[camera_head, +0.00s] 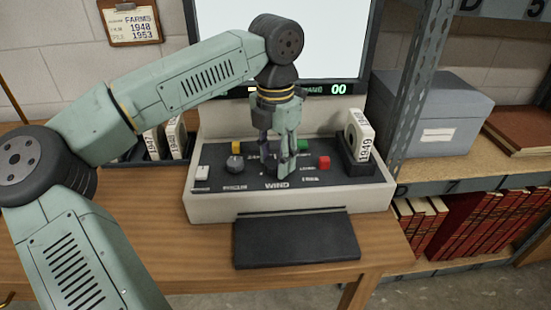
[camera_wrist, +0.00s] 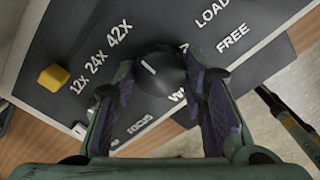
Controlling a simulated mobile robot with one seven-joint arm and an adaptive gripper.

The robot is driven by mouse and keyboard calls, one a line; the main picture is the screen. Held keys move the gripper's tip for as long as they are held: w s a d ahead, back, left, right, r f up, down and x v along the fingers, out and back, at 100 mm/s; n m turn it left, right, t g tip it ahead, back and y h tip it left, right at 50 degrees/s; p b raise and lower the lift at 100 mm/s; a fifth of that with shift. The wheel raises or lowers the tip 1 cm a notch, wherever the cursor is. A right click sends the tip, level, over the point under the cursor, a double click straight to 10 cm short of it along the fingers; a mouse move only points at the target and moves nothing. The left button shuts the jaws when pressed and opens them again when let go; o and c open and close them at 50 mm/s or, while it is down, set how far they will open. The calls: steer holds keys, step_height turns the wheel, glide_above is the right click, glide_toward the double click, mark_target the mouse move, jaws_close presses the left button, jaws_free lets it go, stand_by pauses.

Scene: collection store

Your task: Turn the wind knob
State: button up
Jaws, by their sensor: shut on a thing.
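The wind knob (camera_wrist: 160,72) is dark and round, with a white pointer line on its top, in the wrist view. My gripper (camera_wrist: 157,82) has one finger on each side of it and is shut on it. In the head view my gripper (camera_head: 281,166) points down at the middle of the sloped control panel, just above the WIND label (camera_head: 277,185). There the fingers hide the knob. In the wrist view the left finger partly covers the panel lettering, and the WIND label is partly hidden by the right finger.
The panel also carries a grey knob (camera_head: 234,163), a yellow button (camera_head: 236,146), a green button (camera_head: 303,144) and a red button (camera_head: 324,162). A boxed reel marked 1949 (camera_head: 360,133) stands at the right. A lit screen (camera_head: 310,40) is behind; a shelf post (camera_head: 417,85) is at right.

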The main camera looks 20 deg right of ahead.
mark_target(276, 161)
stand_by(0.4)
steer(key=o, duration=1.2)
steer(key=shift+c, duration=0.2)
step_height(276, 161, up, 12)
